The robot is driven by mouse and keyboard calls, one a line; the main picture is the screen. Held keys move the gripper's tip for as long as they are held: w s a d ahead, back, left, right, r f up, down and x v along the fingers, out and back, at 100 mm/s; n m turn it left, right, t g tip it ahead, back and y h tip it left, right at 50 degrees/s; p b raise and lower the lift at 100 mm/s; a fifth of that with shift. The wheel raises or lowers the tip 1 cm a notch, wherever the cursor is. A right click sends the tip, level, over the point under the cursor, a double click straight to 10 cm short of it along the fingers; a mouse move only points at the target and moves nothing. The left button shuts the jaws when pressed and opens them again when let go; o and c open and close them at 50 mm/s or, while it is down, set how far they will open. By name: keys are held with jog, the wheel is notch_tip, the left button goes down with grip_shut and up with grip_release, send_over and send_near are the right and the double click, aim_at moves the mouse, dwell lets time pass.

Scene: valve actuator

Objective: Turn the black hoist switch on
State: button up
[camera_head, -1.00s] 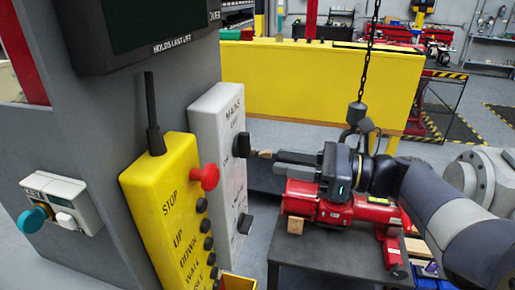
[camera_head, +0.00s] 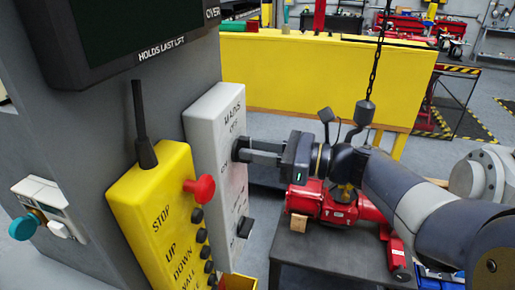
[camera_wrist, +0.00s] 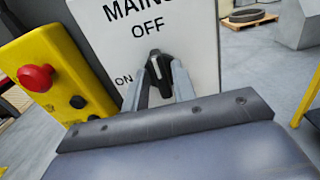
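A pale grey switch box (camera_head: 213,105) on the column carries two black rotary switches. The upper switch (camera_head: 240,149), also in the wrist view (camera_wrist: 160,72), sits under the words "MAINS" and "OFF", with "ON" at its left; it points up towards "OFF". The lower black switch (camera_head: 244,227) stands free, its label too blurred to read. My gripper (camera_head: 248,152) is at the upper switch, with one finger on each side of it in the wrist view (camera_wrist: 161,77). Whether the fingers press on it is not clear.
A yellow pendant (camera_head: 150,210) with a red stop button (camera_head: 200,188) stands just left of the box. A dark table (camera_head: 320,250) with a red actuator (camera_head: 340,205) lies below my arm. A chain (camera_head: 376,50) hangs behind.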

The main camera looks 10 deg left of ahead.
grip_shut()
jog(key=shift+f+n+b, duration=0.1)
jog(key=shift+n+b, duration=0.2)
jog(key=shift+b, duration=0.15)
jog(key=n+b, duration=0.5)
jog(key=b, duration=0.1)
jog(key=n+b, duration=0.5)
jog(key=s+f+n+b, duration=0.1)
jog(key=n+b, duration=0.5)
jog(key=shift+b, duration=0.3)
jog(key=shift+r+n, duration=0.1)
jog(key=shift+n, duration=0.2)
jog(key=shift+o, duration=1.2)
grip_release()
